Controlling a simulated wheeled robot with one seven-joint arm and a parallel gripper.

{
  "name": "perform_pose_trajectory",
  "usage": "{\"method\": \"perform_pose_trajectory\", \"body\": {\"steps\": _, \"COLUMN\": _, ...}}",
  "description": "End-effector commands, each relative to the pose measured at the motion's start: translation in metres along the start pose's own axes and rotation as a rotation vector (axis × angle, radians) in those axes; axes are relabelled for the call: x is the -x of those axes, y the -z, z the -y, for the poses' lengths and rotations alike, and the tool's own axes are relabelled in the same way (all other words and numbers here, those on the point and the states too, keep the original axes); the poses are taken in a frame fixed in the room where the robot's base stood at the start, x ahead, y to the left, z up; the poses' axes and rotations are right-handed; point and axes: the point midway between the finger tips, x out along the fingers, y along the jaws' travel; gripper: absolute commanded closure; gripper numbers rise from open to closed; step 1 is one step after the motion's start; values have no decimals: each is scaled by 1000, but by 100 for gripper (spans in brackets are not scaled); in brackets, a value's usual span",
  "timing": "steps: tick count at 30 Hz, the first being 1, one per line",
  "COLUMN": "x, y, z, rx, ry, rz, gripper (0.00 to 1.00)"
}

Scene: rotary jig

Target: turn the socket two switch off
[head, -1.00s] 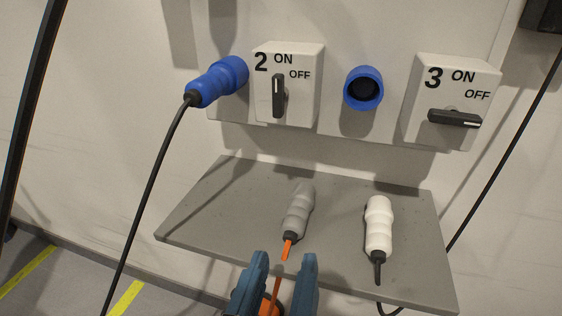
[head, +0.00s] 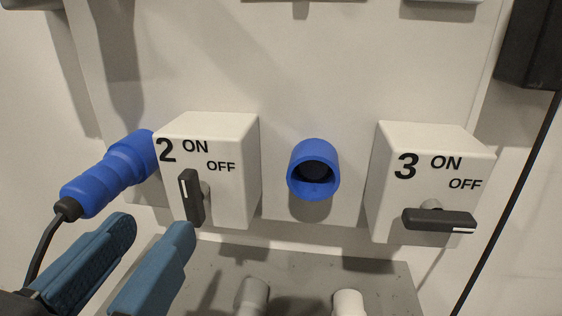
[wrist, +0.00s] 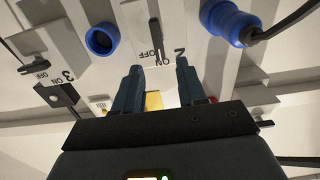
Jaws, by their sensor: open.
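The socket two switch box (head: 222,185) is white and marked 2, ON and OFF. Its black handle (head: 191,197) stands upright, its white mark at the top end towards ON. A blue plug (head: 110,175) with a black cable sits at the left of this box. My gripper (head: 158,228) is open and empty, below and left of the handle, apart from it as far as I can tell. In the wrist view the handle (wrist: 155,35) shows beyond and between my two fingertips (wrist: 159,66).
To the right are an empty blue socket (head: 314,170) and the switch 3 box (head: 425,150), whose handle (head: 438,221) lies horizontal. A grey shelf (head: 310,268) below bears a grey and a white plug (head: 348,303).

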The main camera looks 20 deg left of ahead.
Motion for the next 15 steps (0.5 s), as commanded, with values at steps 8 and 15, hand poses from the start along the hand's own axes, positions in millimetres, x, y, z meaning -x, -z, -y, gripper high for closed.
{"method": "perform_pose_trajectory", "body": {"steps": 8, "x": -43, "y": 1, "z": -1, "rx": 1, "ry": -3, "rz": 0, "gripper": 60}}
{"method": "perform_pose_trajectory", "body": {"steps": 15, "x": -58, "y": 0, "z": -1, "rx": 1, "ry": -1, "rz": 0, "gripper": 60}}
